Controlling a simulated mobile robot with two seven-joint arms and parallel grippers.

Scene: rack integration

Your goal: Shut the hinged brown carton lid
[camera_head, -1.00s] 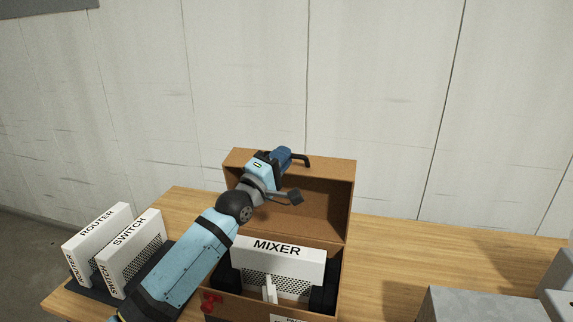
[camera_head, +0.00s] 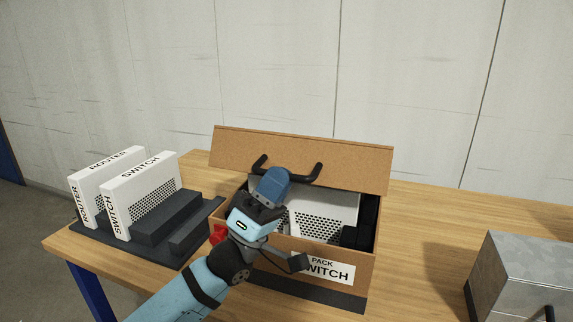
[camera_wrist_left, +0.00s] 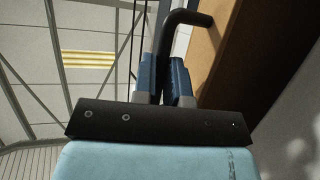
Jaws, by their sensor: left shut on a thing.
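The brown carton (camera_head: 365,272) stands on the table with a "PACK SWITCH" label on its front. Its hinged lid (camera_head: 350,157) is partly open and leans forward over the box, leaving a gap at the front. A black handle (camera_head: 318,171) is on the lid. My left gripper (camera_head: 273,178) is shut on the handle. In the left wrist view its blue fingers (camera_wrist_left: 167,80) pinch the black handle bar (camera_wrist_left: 185,20) beside the brown lid (camera_wrist_left: 215,40). A white perforated device (camera_head: 335,212) sits inside the carton, partly hidden by lid and arm.
A white router (camera_head: 82,195) and a white switch (camera_head: 128,205) stand on a dark rack (camera_head: 175,250) at left. A red part (camera_head: 218,233) is at the carton's left front. A grey metal box (camera_head: 515,275) is at right. Table between carton and grey box is clear.

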